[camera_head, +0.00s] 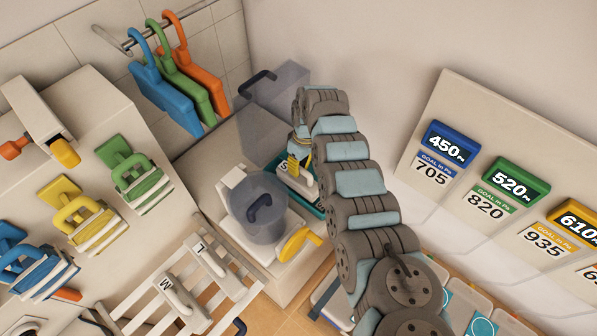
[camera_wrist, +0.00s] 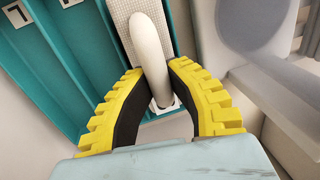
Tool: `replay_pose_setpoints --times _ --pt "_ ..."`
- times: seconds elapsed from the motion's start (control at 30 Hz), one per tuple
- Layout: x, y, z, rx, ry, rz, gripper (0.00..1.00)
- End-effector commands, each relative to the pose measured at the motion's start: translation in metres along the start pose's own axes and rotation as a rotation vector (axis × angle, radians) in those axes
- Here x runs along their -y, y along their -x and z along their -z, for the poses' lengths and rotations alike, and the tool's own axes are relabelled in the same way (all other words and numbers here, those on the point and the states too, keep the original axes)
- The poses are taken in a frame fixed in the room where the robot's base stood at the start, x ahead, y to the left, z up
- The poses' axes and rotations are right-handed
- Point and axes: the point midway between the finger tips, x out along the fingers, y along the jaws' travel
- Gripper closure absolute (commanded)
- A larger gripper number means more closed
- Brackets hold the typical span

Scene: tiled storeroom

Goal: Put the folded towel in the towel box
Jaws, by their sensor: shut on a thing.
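My gripper (camera_head: 296,164) reaches down at the teal box (camera_head: 316,208), beside the grey bucket. In the wrist view my yellow-padded gripper (camera_wrist: 157,73) is shut on a white loop handle (camera_wrist: 152,50). The handle joins a pale, textured piece (camera_wrist: 124,18), which looks like the folded towel; its far part is cut off by the frame. This piece lies over or inside the teal box (camera_wrist: 60,75); I cannot tell whether it rests on the bottom. The box has long compartments and number labels. My arm hides much of the box in the head view.
A translucent grey bucket (camera_head: 258,209) stands close left of the box, with a yellow-handled item (camera_head: 298,243) in front. A tall grey bin (camera_head: 273,97) stands behind. Colored hangers (camera_head: 180,85) hang at the back left. A slatted rack (camera_head: 180,290) holds handles marked L and M.

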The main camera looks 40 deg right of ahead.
Motion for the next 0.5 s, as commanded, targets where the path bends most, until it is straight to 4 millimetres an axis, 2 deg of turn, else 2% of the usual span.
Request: replay_pose_setpoints --times 0.03,0.13,0.5 --pt "0.000 -0.010 0.000 0.005 0.000 0.004 1.00" --pt "-0.002 -0.019 -0.001 0.004 0.000 0.004 1.00" --pt "-0.003 -0.022 0.000 0.001 -0.001 0.002 1.00"
